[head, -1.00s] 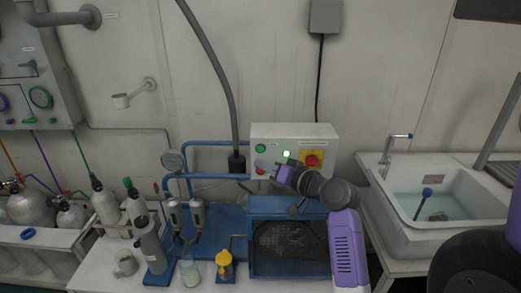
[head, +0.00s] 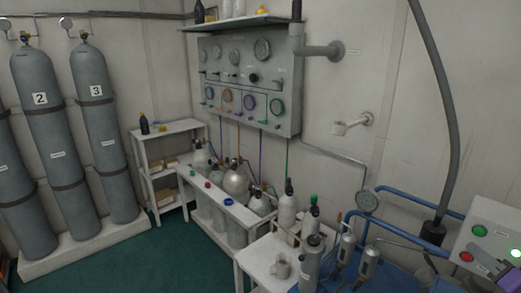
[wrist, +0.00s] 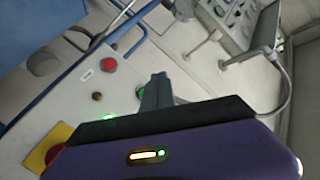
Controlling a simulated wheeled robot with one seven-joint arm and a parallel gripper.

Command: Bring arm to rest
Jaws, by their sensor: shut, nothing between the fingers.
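My gripper (wrist: 158,88) shows in the wrist view, its dark fingers together and empty beyond the purple wrist housing. It is in front of the white control box (wrist: 85,90); I cannot tell how far off the box it is. On the box are a red button (wrist: 108,65), a green button (wrist: 141,92) partly behind the fingers, and a red knob on a yellow plate (wrist: 52,148). In the head view the control box (head: 488,232) is cut by the right edge, with a lit green lamp (head: 514,260). Most of my arm is outside that view.
A gauge panel (head: 245,80) hangs on the wall above a white bench with small cylinders (head: 237,183). Tall grey cylinders (head: 50,130) stand at the left. Blue pipes (head: 400,235) and a thick grey hose (head: 445,110) are near the control box. Green floor is clear at lower left.

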